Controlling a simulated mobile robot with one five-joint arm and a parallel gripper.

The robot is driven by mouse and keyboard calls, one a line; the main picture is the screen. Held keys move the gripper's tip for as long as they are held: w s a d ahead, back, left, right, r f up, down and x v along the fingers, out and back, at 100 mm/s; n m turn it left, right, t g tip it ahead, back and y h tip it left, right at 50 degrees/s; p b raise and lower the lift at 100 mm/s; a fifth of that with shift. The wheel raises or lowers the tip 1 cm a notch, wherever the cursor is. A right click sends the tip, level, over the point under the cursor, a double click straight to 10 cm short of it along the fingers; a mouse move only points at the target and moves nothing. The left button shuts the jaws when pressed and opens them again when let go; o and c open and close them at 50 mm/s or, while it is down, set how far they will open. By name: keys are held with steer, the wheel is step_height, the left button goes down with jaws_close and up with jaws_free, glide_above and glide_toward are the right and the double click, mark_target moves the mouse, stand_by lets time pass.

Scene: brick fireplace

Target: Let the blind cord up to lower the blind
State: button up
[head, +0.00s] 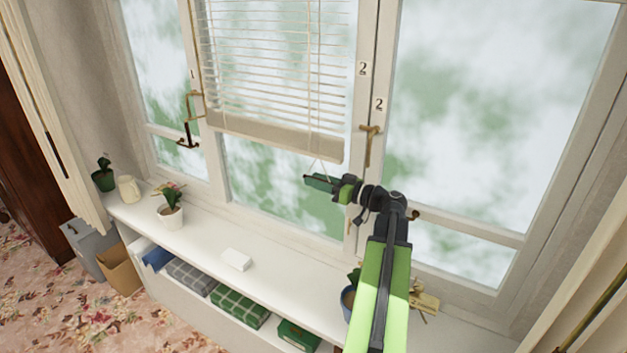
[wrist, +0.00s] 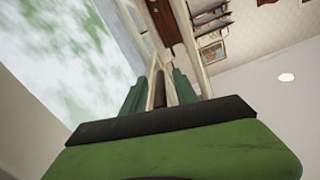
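The blind (head: 275,65) hangs in the middle window, with its cream bottom rail (head: 275,136) partway down and bare glass below. Thin cords run down the slats. A thin cord (head: 321,160) shows below the rail, just above my gripper (head: 316,182). My gripper is in front of the lower glass, below the rail's right end. In the wrist view its two dark green fingers (wrist: 158,88) stand apart, with cream and brown strips showing between them. I cannot tell whether the cord touches the fingers. No cord can be made out in the wrist view.
A brass latch (head: 370,143) is on the frame right of the blind, and a dark hook (head: 188,136) on its left. The white sill (head: 205,243) below bears a flowerpot (head: 170,215), a cream jug (head: 129,188) and a white block (head: 237,260).

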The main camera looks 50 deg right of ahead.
steer(key=shift+w+a, duration=0.2)
steer(key=shift+w, duration=0.5)
jaws_close()
stand_by(1.0)
